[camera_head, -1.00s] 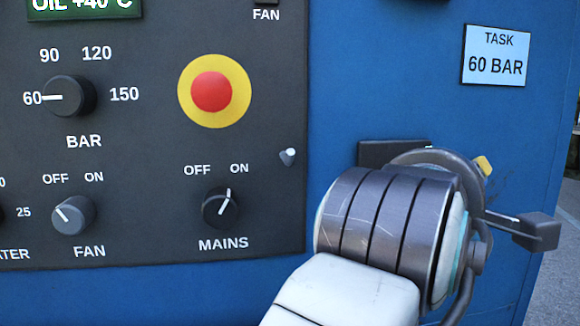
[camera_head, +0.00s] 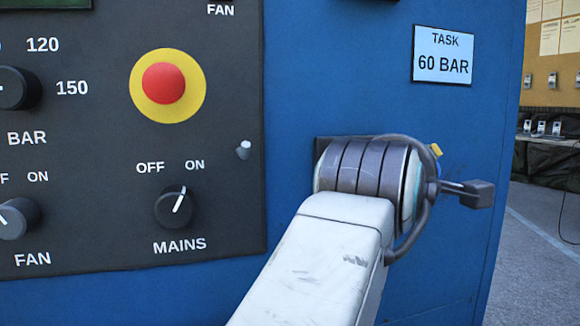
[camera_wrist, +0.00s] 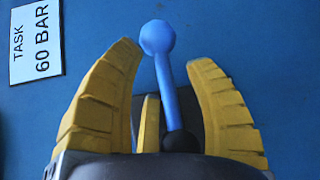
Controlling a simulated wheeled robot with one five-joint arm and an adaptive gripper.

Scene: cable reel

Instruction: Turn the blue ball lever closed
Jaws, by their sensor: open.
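The blue ball lever (camera_wrist: 175,85) shows in the wrist view. Its ball end is at the top and its stem runs down to a dark round pivot (camera_wrist: 181,141). My gripper (camera_wrist: 165,72) has its yellow fingers spread, one on each side of the lever, with the stem between them. I see no clear contact. The ball reaches slightly beyond the fingertips in the picture.
The blue cabinet wall (camera_head: 470,125) carries a TASK 60 BAR sign (camera_head: 443,55) above my wrist. To the left is a dark panel (camera_head: 215,240) with a red stop button (camera_head: 165,83) and a MAINS knob (camera_head: 174,207) pointing near ON.

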